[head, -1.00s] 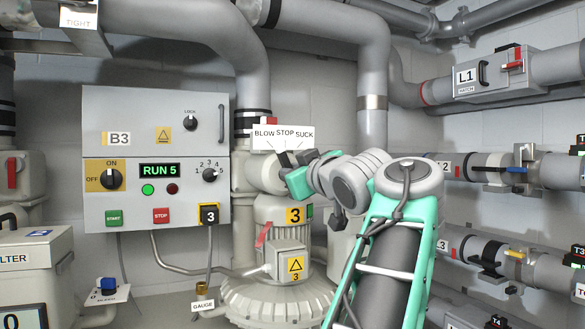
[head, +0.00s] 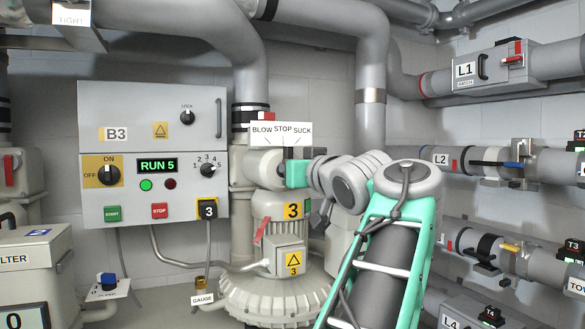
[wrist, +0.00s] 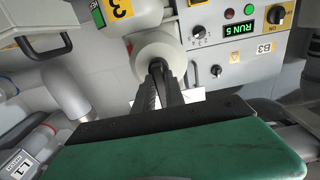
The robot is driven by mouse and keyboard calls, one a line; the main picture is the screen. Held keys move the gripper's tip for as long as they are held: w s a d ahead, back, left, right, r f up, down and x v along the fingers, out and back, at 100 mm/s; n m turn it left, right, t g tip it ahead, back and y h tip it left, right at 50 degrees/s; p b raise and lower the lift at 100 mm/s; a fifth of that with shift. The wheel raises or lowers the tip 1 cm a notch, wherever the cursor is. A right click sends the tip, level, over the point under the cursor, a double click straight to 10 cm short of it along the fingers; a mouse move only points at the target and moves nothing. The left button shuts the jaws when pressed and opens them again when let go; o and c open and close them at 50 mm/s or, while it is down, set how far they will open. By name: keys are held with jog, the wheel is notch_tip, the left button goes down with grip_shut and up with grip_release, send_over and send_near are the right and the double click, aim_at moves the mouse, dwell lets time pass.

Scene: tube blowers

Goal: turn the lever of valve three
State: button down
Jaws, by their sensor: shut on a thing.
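Valve three is a pale round body (head: 263,168) above the blower marked 3 (head: 281,222). Its white plate (head: 275,132) reads BLOW, STOP, SUCK from left to right. My gripper (head: 297,153) is at the valve's right side, with its dark fingers just under the word SUCK. In the wrist view, the two black fingers (wrist: 164,82) are closed together in front of the round white valve hub (wrist: 159,52). They are shut on the valve's lever, which is mostly hidden between and behind them.
The B3 control panel (head: 138,140) stands left of the valve and shows RUN 5. A big grey pipe (head: 372,80) rises behind my arm. Pipe lines with handles, including L1 (head: 465,69) and L2 (head: 441,159), run along the right wall. A filter box (head: 35,262) stands front left.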

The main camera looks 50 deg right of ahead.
jog(key=c, duration=1.4)
grip_release()
jog(key=b+v, duration=0.2)
jog(key=v, duration=0.6)
